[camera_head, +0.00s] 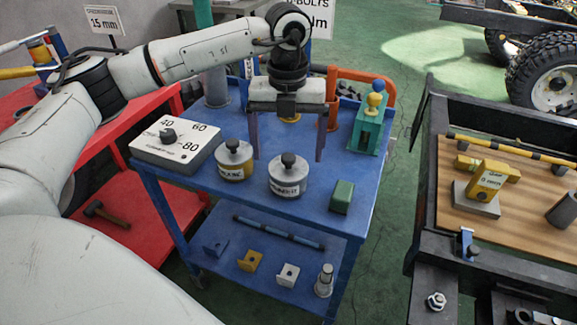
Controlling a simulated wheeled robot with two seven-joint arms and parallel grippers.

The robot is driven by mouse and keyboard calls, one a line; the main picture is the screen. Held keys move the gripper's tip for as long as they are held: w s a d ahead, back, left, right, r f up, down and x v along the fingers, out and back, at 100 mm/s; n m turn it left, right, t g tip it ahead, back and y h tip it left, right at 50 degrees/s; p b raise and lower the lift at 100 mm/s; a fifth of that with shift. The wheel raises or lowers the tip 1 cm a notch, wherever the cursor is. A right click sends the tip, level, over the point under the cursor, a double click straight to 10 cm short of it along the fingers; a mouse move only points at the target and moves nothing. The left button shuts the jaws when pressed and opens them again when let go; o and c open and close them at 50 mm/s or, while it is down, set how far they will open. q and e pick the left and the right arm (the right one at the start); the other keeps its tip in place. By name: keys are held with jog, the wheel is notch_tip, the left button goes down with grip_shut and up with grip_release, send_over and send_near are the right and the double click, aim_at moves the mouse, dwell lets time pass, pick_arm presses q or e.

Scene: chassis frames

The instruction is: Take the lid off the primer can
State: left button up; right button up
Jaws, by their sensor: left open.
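Two lidded cans with black knobs stand on the blue cart. The right can (287,182) is grey with a pale label; its print is too small to read surely, but it looks like the primer can. Its lid (280,166) is on, with a black knob (288,159) on top. The left can (235,167) has a yellowish label and its lid on. My left gripper (287,159) is open and points down, its fingers wide apart. In the picture the fingertips flank the right can's knob; I cannot tell their exact depth. My right gripper is out of view.
A dial box (178,148) stands left on the blue cart (325,205). A green block (342,196) lies right of the cans, and a green stand (367,130) with coloured knobs is behind. Upright tubes (332,98) rise at the back. A wooden-topped bench (520,195) is at right.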

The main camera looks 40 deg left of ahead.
pick_arm(q)
jog(key=shift+f, duration=1.45)
jog(key=c, duration=1.1)
